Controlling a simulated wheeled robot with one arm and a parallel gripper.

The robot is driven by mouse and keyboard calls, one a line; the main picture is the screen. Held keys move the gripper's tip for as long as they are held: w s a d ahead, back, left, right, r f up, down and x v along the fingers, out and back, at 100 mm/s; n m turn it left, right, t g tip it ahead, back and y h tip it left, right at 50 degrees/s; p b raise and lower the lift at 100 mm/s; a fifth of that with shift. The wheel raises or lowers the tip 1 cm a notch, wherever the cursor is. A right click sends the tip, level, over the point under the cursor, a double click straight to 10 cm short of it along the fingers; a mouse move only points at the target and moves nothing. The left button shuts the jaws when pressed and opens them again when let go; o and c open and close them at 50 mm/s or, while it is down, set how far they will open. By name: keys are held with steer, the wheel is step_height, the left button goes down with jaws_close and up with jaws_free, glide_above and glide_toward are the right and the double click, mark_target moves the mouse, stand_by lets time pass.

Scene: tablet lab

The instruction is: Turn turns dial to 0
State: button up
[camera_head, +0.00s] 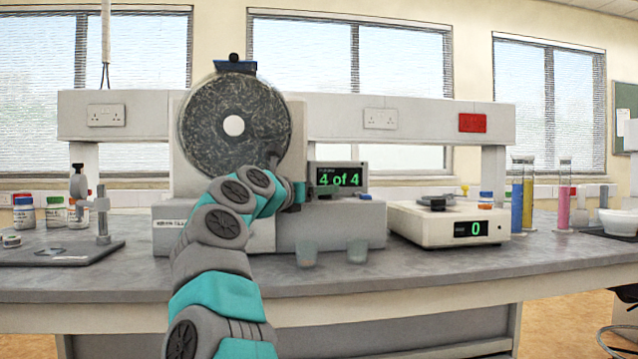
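My gripper (296,192) is at the front of the grey tester (345,224), just left of its small display (338,178). The display reads "4 of 4" in green. My wrist and fingers cover that part of the tester's front, and I cannot make out the turns dial or its setting there. The fingers are too small and too hidden to tell whether they are open, shut or touching anything. A round speckled drum (205,135) with a white hub stands upright on the tester above my arm.
Two small translucent cups (357,251) stand at the tester's front. A white balance (440,226) showing "0" is to the right, with colored cylinders (517,200) beyond. A metal stand (102,220) and several small bottles (56,212) are at left. The front bench strip (450,270) is clear.

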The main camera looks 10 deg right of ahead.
steer(key=shift+w+d, duration=0.2)
jaws_close()
stand_by(0.6)
